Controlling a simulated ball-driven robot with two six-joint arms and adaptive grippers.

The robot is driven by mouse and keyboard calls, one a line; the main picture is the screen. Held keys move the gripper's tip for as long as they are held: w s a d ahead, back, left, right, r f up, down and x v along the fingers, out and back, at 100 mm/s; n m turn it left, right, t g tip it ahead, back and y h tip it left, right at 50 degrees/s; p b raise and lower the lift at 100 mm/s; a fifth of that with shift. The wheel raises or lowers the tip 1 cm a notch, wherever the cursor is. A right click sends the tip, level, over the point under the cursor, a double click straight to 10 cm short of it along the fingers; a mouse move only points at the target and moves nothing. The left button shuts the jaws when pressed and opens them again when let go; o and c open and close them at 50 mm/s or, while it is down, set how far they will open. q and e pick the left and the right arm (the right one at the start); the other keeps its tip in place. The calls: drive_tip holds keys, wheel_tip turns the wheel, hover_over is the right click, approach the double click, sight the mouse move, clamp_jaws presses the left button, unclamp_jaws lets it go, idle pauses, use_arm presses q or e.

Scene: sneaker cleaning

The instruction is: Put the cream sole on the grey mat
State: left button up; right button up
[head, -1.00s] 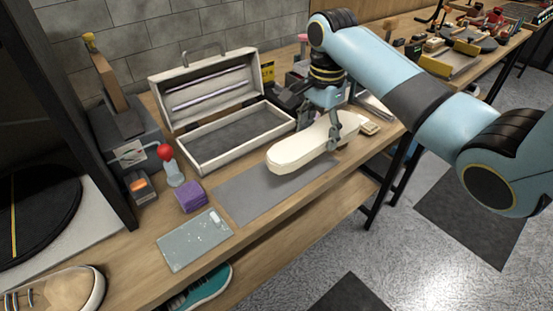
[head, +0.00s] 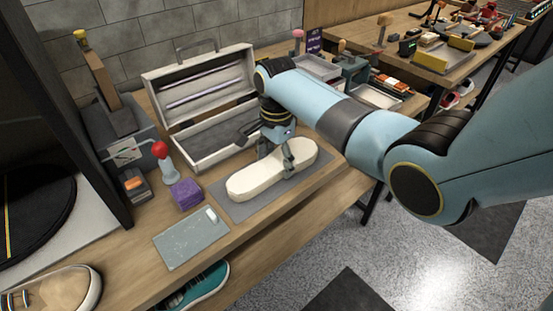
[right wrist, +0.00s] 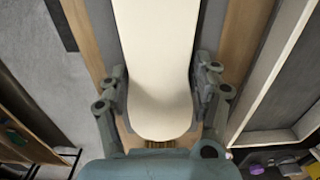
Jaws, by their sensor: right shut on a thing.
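The cream sole (head: 258,180) is over the grey mat (head: 236,211) in the head view, lying lengthwise along it. I cannot tell whether it touches the mat or hovers just above it. My right gripper (head: 277,158) is shut on the sole from above, near its right end. In the right wrist view the sole (right wrist: 158,65) runs up from between the two fingers (right wrist: 160,92), one at each side edge. My left gripper is not in view.
An open white toolbox (head: 205,158) stands behind the mat. A purple block (head: 186,194), a red-knobbed tool (head: 163,158) and a grey-green plate (head: 190,240) lie to the left. The table's front edge is close to the mat.

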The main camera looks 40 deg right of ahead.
sight(277, 161)
drive_tip(key=o, duration=1.3)
drive_tip(key=shift+f, duration=0.1)
wheel_tip(277, 161, up, 12)
drive_tip(key=shift+r, duration=0.15)
